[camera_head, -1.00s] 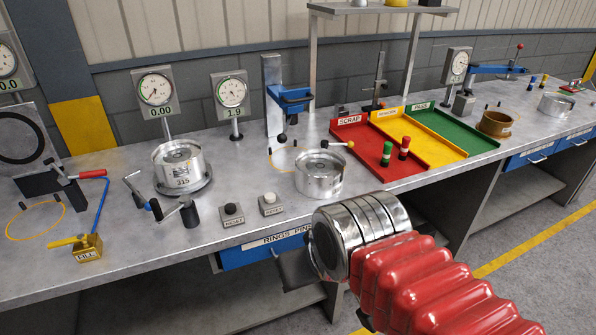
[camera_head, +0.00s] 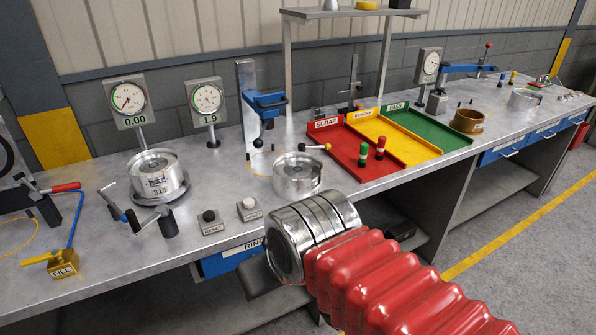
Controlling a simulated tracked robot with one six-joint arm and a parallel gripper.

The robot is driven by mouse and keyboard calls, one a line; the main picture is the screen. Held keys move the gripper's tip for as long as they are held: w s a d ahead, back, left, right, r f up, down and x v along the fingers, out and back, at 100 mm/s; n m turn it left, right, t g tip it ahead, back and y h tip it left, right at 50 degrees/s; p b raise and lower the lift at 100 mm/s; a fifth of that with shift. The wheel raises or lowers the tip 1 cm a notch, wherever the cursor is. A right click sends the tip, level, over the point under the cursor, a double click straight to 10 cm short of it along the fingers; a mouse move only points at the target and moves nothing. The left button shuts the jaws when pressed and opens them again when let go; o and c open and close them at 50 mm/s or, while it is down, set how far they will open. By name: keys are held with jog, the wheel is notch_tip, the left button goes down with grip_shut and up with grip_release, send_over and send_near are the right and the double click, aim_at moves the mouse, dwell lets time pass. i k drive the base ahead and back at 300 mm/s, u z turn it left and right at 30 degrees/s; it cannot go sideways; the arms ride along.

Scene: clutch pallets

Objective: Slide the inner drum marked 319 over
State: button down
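A silver drum (camera_head: 158,177) sits on a round base at the left of the bench. Its mark looks like 315, though the last digit is too small to be sure. A second silver drum (camera_head: 297,174) stands mid-bench, with no readable number. A third silver drum (camera_head: 523,99) is at the far right, its mark unreadable. My gripper (camera_head: 270,293) is at the lower middle, in front of the bench edge and apart from all the drums. Its fingers are mostly hidden behind my silver wrist, so I cannot see whether they are open.
Two push buttons (camera_head: 211,221) and a lever clamp (camera_head: 158,217) stand near the left drum. A yellow FILL valve (camera_head: 62,263) is at the front left. A blue press (camera_head: 262,105) stands behind the middle drum. Red, yellow and green trays (camera_head: 407,148) lie to its right, before a brown ring (camera_head: 467,121).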

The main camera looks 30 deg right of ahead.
aim_at(297, 176)
jog(key=z, duration=0.05)
jog(key=i, duration=1)
jog(key=u, duration=0.05)
